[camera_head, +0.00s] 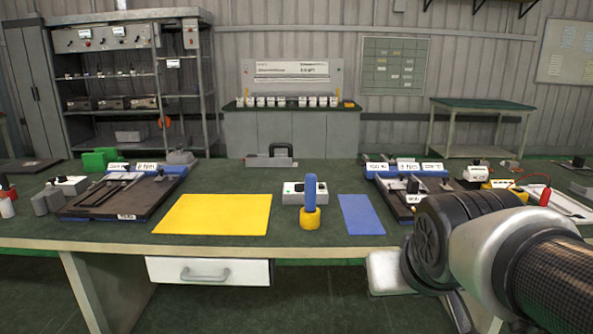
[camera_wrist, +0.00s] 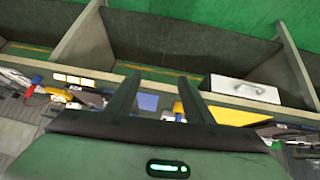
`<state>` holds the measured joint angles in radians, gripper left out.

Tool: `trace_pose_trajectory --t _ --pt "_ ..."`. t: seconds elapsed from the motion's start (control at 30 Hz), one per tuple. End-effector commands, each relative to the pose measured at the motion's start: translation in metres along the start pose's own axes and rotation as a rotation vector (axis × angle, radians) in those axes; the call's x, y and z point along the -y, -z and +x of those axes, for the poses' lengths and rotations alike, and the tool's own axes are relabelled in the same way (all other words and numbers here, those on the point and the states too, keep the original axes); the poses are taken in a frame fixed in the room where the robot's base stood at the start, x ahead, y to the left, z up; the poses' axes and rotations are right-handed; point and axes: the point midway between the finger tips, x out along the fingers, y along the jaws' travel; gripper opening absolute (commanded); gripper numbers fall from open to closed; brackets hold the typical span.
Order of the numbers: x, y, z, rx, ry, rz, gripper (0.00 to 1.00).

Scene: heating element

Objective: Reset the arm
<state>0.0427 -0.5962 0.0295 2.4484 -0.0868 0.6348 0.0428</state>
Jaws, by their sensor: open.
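My arm (camera_head: 500,245) reaches in from the lower right of the head view, in front of the workbench's right part. In the wrist view my gripper (camera_wrist: 159,78) has its two dark fingers spread apart, with nothing held between them. The workbench edge and a blue mat lie beyond the fingers. The wrist picture looks upside down, with the green floor at the top. In the head view I cannot make out the fingertips.
The green workbench (camera_head: 300,239) bears a yellow mat (camera_head: 213,214), a blue mat (camera_head: 361,214), a blue rod (camera_head: 311,190) upright in a yellow base (camera_head: 310,219), and a small white box (camera_head: 292,192). Apparatus crowds both sides. A drawer (camera_head: 208,271) is under the front edge.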

Motion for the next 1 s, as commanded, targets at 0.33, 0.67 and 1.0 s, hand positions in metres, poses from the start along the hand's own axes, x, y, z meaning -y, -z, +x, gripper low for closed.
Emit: trace_pose_trajectory --t 0.33,0.67,1.0 --pt "0.014 -0.045 -0.069 0.165 0.08 0.016 0.47" --pt "0.006 0.018 -0.15 0.164 0.078 0.017 0.47" --pt "-0.002 0.089 -0.241 0.164 0.077 0.017 0.47"
